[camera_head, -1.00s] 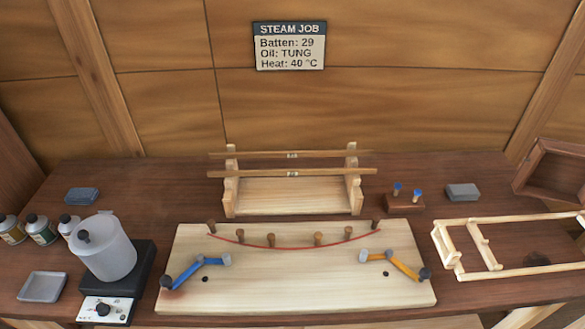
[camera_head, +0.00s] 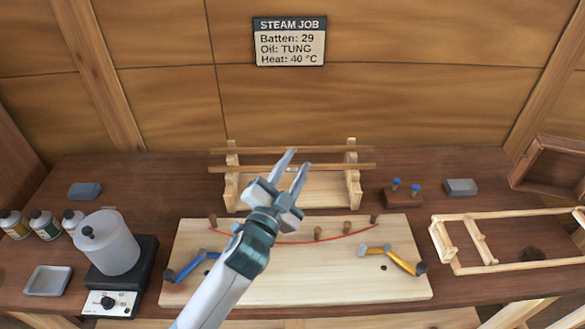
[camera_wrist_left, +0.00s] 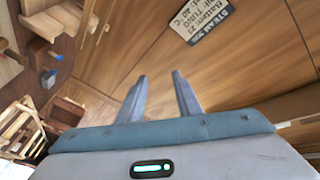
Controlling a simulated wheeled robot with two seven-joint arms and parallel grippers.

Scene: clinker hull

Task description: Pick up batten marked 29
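Two wooden battens lie across the notched rack (camera_head: 340,190): an upper, rear batten (camera_head: 330,150) and a lower, front batten (camera_head: 230,169). Their marks are too small to read, so I cannot tell which is 29. My left gripper (camera_head: 296,158) is open and empty, its fingers pointing up and away over the front batten's middle in the head view; I cannot tell whether it touches. It hides the batten's middle mark and part of the rack. In the left wrist view the open fingers (camera_wrist_left: 158,95) have nothing between them. My right gripper is not in view.
The bending board (camera_head: 330,285) with pegs, a red curve and blue and orange clamps lies in front of the rack. A pot (camera_head: 107,245) on a hot plate stands left. A wooden frame (camera_head: 500,265) lies right. The sign (camera_head: 290,42) reads Batten: 29.

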